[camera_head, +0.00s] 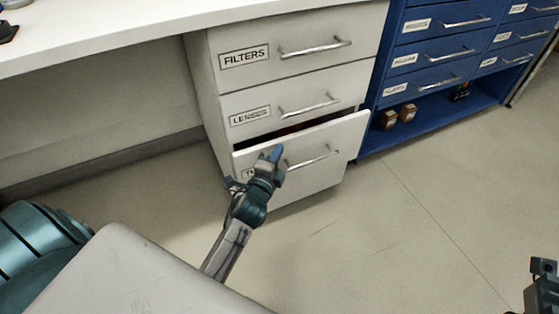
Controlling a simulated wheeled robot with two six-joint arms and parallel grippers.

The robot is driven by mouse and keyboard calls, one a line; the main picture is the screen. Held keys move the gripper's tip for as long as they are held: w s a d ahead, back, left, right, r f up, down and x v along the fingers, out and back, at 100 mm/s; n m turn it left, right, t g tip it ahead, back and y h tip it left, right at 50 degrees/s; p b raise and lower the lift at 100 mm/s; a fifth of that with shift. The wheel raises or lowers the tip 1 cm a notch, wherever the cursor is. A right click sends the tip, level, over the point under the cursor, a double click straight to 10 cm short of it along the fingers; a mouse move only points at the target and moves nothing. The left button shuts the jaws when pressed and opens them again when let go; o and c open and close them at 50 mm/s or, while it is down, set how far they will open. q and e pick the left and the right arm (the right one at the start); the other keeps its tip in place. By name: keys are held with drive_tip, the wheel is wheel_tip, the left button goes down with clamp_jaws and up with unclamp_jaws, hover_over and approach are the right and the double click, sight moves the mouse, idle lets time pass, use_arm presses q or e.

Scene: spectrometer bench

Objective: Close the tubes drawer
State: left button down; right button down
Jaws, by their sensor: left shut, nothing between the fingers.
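The tubes drawer (318,173) is the lowest of the white cabinet's drawers. It stands partly pulled out, with a dark gap along its top edge. Its label is mostly hidden behind my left gripper, with only a first letter showing. Its bar handle (314,157) is on the front, right of my gripper. My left gripper (275,155) is shut and empty, at the left part of the drawer front. I cannot tell whether it touches the front. Part of my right gripper (541,275) shows at the lower right edge; its fingers are not clear.
The filters drawer (300,70) and lenses drawer (289,105) above are shut. A white counter (110,32) runs to the left. A blue cabinet (440,45) stands at the right, with small brown objects (398,115) on its low shelf. The floor (420,210) in front is clear.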

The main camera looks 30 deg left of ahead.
sight(268, 147)
use_arm(q)
drive_tip(key=w+a, duration=0.1)
drive_tip(key=a, duration=0.1)
drive_tip(key=w+a, duration=0.1)
drive_tip(key=w, duration=0.1)
drive_tip(key=shift+a, duration=0.35)
drive_tip(key=shift+r, duration=0.25)
